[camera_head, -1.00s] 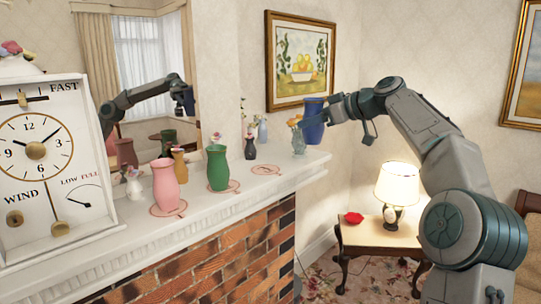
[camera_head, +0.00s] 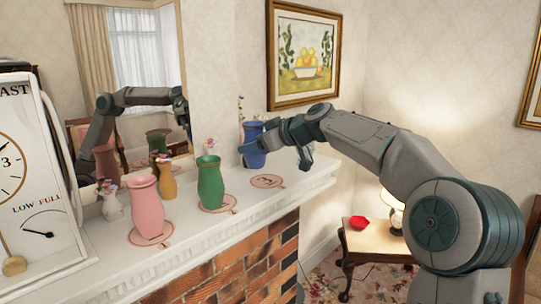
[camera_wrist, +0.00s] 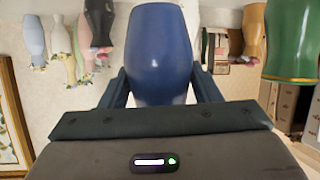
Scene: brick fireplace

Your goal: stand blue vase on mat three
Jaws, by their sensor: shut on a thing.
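The blue vase (camera_head: 254,156) is upright in my gripper (camera_head: 258,146), up and left of mat three in the head view. My gripper is shut around its body; fingers flank the vase (camera_wrist: 158,45) in the wrist view. Mat three (camera_head: 267,181) is a round reddish mat on the white mantel, with nothing standing on it. The vase's foot appears beyond the mat; I cannot tell its height above the mantel.
A green vase (camera_head: 209,183) and a pink vase (camera_head: 146,206) stand on mats left of mat three. An orange vase (camera_head: 167,181) and a white vase (camera_head: 112,206) stand behind. A clock (camera_head: 35,180) is at far left. The mirror (camera_head: 150,60) backs the mantel.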

